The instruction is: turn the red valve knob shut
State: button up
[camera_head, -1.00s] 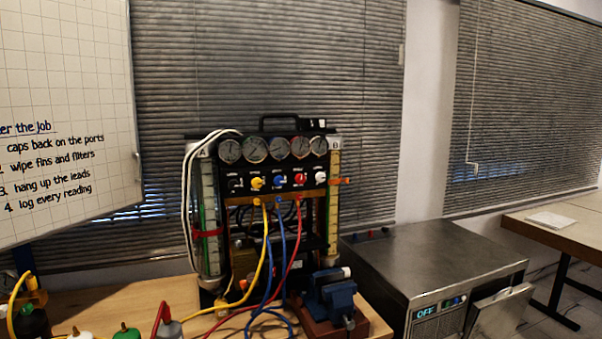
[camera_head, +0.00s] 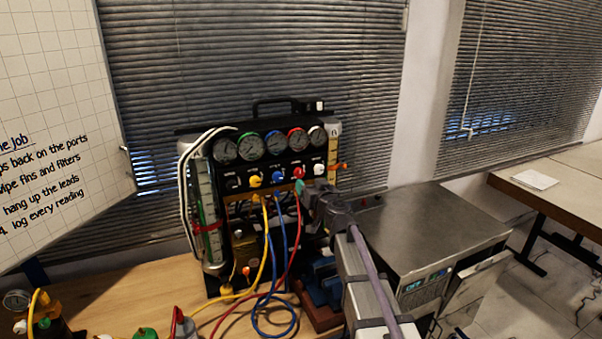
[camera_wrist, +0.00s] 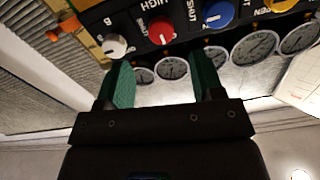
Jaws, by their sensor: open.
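The red valve knob (camera_head: 298,173) is on the black front panel of the gauge rig, below the red-rimmed gauge and between the blue and white knobs. In the wrist view the red knob (camera_wrist: 161,31) sits under the word HIGH, with a white mark on its face. My gripper (camera_head: 301,187) is at the panel, just below the red knob in the head view. In the wrist view my gripper (camera_wrist: 162,62) is open, its two green fingers spread and nothing between them but background gauges. The red knob lies beyond the fingertips, roughly centred between them.
The white knob (camera_wrist: 115,45) and blue knob (camera_wrist: 219,14) flank the red one closely. Yellow, blue and red hoses (camera_head: 296,235) hang below the panel. A blue vise (camera_head: 322,281) stands low beside my arm. A metal-topped cabinet (camera_head: 440,230) is at the right.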

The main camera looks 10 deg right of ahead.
aim_at(300, 174)
jog(key=x, duration=0.9)
jog(key=shift+a, duration=0.1)
jog(key=c, duration=0.9)
